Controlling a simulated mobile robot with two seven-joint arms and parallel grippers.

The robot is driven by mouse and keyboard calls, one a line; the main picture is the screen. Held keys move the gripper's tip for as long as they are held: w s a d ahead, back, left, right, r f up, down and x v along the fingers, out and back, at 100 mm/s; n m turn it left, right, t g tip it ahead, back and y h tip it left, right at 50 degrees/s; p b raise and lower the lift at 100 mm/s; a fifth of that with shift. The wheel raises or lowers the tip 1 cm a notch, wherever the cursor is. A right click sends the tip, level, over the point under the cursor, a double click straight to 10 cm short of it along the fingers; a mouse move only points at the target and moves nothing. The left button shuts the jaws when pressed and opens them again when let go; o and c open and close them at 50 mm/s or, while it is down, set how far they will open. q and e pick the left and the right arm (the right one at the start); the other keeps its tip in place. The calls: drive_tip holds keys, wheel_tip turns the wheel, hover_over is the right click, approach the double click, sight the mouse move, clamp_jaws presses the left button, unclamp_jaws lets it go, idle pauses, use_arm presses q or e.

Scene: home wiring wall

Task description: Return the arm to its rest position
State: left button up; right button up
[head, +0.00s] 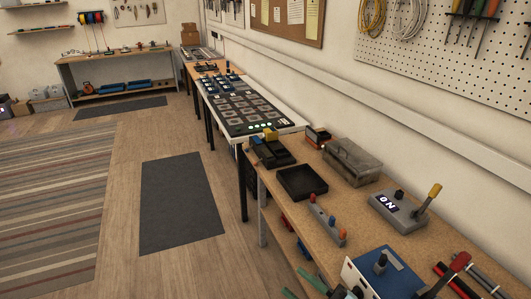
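No arm of mine and neither gripper can be made out in the head view. The rest position itself is not marked by anything visible. The near workbench (358,220) runs along the right wall.
A black tray (302,183) and a grey metal case (352,161) sit farther back on the bench. A panel table (295,124) with several switches continues beyond. Green-handled tools (313,281) lie at the bottom edge. The floor around the dark mat (181,203) is clear.

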drive_tip(key=s+d+f+m+t+h, duration=0.2)
drive_tip(key=s+d+f+m+h, duration=0.3)
drive_tip(key=d+f+m+h, duration=0.45)
drive_tip(key=s+d+f+m+g+h, duration=0.2)
drive_tip(key=s+f+m+g, duration=0.1)
drive_tip(key=s+f, duration=0.3)
drive_tip(key=s+d+f+m+g+h, duration=0.1)
drive_tip(key=s+f+m+g+h, duration=0.1)
drive_tip(key=s+f, duration=0.5)
drive_tip(key=shift+s+d+f+m+g, duration=0.35)
drive_tip(key=shift+s+m+g, duration=0.2)
drive_tip(key=shift+m, duration=0.3)
